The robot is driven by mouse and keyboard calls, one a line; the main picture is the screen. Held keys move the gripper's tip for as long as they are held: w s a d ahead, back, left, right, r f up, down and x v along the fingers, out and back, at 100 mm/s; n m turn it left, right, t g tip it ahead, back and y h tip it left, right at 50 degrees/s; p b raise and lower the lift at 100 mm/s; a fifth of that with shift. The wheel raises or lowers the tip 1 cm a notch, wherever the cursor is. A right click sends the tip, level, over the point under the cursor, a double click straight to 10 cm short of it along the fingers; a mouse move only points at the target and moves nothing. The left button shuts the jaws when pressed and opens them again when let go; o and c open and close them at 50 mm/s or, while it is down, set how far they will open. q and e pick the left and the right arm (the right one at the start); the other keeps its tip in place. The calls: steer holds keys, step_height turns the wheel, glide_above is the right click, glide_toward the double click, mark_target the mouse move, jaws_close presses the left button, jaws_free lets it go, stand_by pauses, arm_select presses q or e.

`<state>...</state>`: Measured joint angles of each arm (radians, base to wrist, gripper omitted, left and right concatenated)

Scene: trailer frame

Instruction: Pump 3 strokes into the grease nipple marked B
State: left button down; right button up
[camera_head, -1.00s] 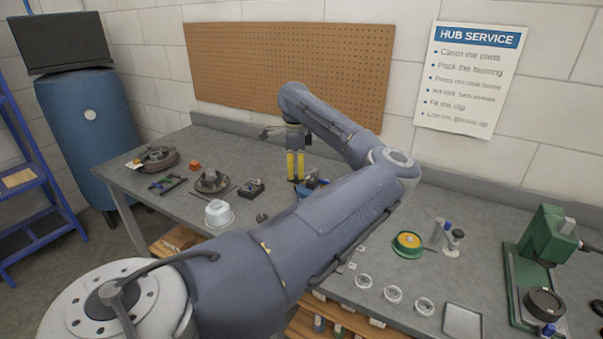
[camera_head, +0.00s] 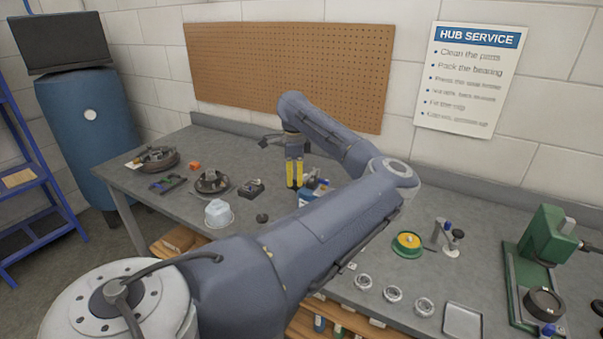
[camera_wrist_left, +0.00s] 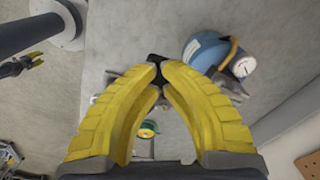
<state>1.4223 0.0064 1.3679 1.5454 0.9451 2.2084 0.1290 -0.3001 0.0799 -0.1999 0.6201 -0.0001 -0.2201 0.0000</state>
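My left gripper (camera_head: 294,174) points down over the bench, its two yellow fingers close together. In the left wrist view, its fingertips (camera_wrist_left: 160,86) come together around a small black grip (camera_wrist_left: 156,66). A blue body (camera_head: 311,195) stands right beside the gripper, partly hidden by my arm. The left wrist view shows this blue body (camera_wrist_left: 203,50) with a round white gauge (camera_wrist_left: 243,66). No nipple letter B is readable. A small dark claw with yellow at the left wrist view's left edge may be my right gripper (camera_wrist_left: 30,63); its state is too small to tell.
Left on the bench are a hub (camera_head: 211,183), a white tub (camera_head: 218,213) and an orange block (camera_head: 194,166). Right are a green-yellow tin (camera_head: 407,243), several rings (camera_head: 393,294), a tray (camera_head: 462,322) and a green press (camera_head: 547,238). My left arm crosses the middle.

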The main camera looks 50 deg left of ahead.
arm_select(q)
steer(key=shift+s+f, duration=0.1)
steer(key=shift+f, duration=0.4)
steer(key=shift+s+f, duration=0.1)
steer(key=shift+f, duration=1.65)
steer(key=shift+w+a+r, duration=0.1)
steer(key=shift+w+r, duration=0.15)
steer(key=shift+r, duration=1.15)
steer(key=shift+w+a+r, duration=0.1)
steer(key=shift+w+r, duration=0.15)
steer(key=shift+r, duration=1.15)
steer(key=shift+w+r, duration=0.25)
steer(key=shift+r, duration=1.15)
